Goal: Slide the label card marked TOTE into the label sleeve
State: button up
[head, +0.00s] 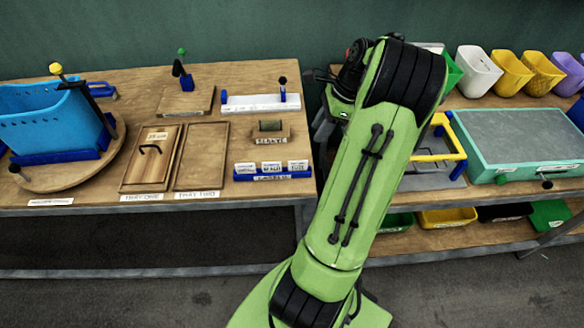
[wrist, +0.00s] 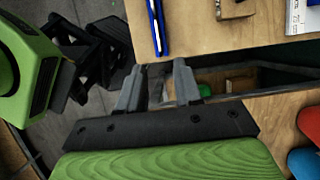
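Several white label cards (head: 272,166) stand in a blue rack (head: 272,176) near the front right of the left table. Their print is too small to read, so I cannot tell which one is marked TOTE. Just behind the rack is a small wooden block with a dark fitting (head: 269,127) and a tag in front that seems to read SLEEVE. In the wrist view the blue rack (wrist: 157,28) shows at the top, with part of the block (wrist: 233,8) to its right. My gripper (wrist: 158,83) is open and empty, beyond the table edge; my arm hides it in the head view.
A blue tote (head: 48,117) stands on a round wooden board at the left. Two wooden trays (head: 201,156), a white strip with blue ends (head: 260,103) and a stand (head: 186,101) share the table. A right bench holds a teal-framed grey panel (head: 520,138) and coloured bins. A gap separates the tables.

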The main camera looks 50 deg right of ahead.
jog(key=b, duration=0.3)
send_near(298, 162)
notch_tip(298, 162, down, 4)
jog(key=w, duration=0.1)
jog(key=x, duration=0.2)
jog(key=b+x, duration=0.1)
jog(key=x, duration=0.3)
jog(key=shift+w+a, duration=0.2)
jog(key=shift+a, duration=0.2)
grip_shut()
